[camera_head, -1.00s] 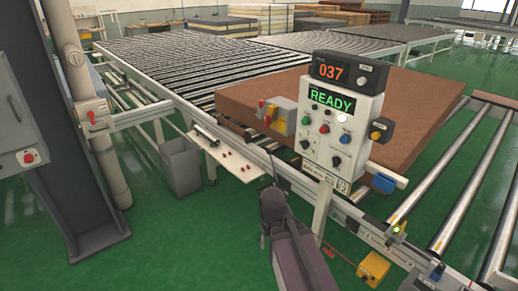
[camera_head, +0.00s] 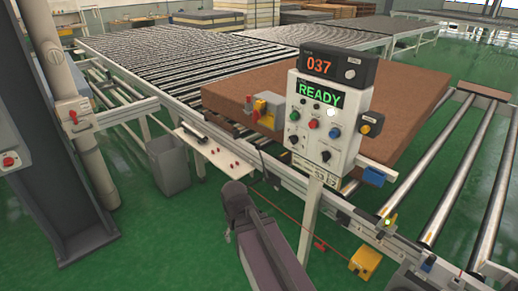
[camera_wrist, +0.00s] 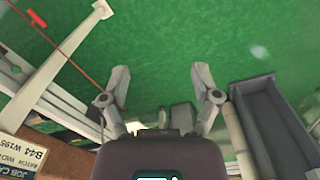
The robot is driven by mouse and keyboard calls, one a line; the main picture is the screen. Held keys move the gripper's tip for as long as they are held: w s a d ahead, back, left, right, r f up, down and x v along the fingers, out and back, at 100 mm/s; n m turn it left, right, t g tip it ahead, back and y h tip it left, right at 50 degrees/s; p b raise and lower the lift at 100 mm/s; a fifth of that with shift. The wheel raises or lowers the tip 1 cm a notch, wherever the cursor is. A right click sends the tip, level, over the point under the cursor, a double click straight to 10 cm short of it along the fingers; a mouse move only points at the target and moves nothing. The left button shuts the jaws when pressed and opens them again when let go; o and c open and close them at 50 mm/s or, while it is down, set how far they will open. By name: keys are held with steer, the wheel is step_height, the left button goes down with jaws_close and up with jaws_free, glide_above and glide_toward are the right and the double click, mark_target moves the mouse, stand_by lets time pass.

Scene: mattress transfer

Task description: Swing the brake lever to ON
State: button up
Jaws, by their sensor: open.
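I cannot tell for sure which part is the brake lever. A small red lever (camera_head: 73,116) sits on a light box on the column at the left in the head view. A yellow and red switch with a grey block (camera_head: 265,110) stands at the conveyor edge beside the control panel (camera_head: 322,115), which reads READY. My arm reaches up from the bottom of the head view, its dark end left of the panel post; the fingers are not clear there. In the wrist view my gripper (camera_wrist: 159,75) has its two fingers spread, with nothing between them, over green floor.
A brown mattress (camera_head: 405,105) lies on the rollers behind the panel. A red cord with a red handle (camera_head: 320,245) and a yellow box (camera_head: 365,262) are low at right.

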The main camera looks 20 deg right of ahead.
steer(key=w+d+f+m+t+h+b, duration=0.1)
steer(key=w+d+f+h+b, duration=0.15)
steer(key=w, duration=0.25)
steer(key=w+d+f+m+h+b, duration=0.1)
steer(key=w+d+f+m+b, duration=0.15)
steer(key=w, duration=0.25)
steer(key=m+t+h+b, duration=0.6)
steer(key=t+h+b, duration=0.45)
steer(key=b, duration=1.15)
glide_toward(256, 148)
steer(key=a+g+h, duration=0.1)
steer(key=a+g, duration=0.1)
steer(key=a, duration=0.1)
steer(key=shift+d, duration=0.25)
steer(key=x, duration=1.3)
steer(key=shift+w+d, duration=0.15)
steer(key=shift+d, duration=0.2)
jaws_close()
